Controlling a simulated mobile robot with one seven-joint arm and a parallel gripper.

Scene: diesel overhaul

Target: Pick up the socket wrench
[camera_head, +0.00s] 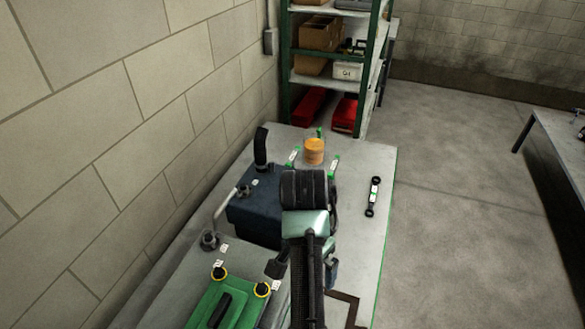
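A dark wrench (374,196) with a rounded head at each end and a pale label on its shank lies on the right part of the grey bench top (352,240), near its right edge. It is the only wrench-like tool I can make out, but its exact type is too small to tell. My arm reaches up the middle of the view, to the left of the wrench and apart from it. My gripper's fingers cannot be made out, so its opening and anything in it are hidden.
An orange cylinder (314,151) stands at the bench's far end. A dark blue block (256,212) with black pipes and a green case (222,306) are on the left. Green-framed shelves (326,78) stand behind. The bench around the wrench is clear; open floor lies to the right.

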